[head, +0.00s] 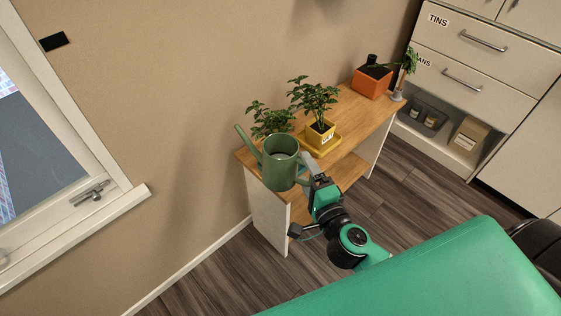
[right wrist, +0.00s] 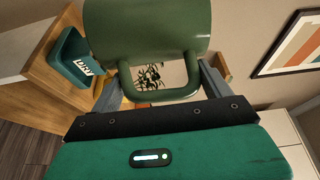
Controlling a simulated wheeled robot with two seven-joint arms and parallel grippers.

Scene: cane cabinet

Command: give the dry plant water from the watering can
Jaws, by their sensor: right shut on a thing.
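My right gripper (head: 308,180) is shut on the handle of the green watering can (head: 279,165). The can is roughly upright at the left end of the wooden table, its spout pointing up and left. In the right wrist view the can's handle (right wrist: 165,97) lies between the fingers (right wrist: 163,92). A leafy plant (head: 268,121) shows behind the can; its pot is hidden there. A teal pot marked DRY (right wrist: 77,60) shows left of the can in the right wrist view. My left gripper is not in view.
A yellow pot (head: 319,134) with a leafy plant stands on a yellow saucer on the table (head: 350,112). Drawers (head: 487,66) are at right, a window (head: 50,140) at left.

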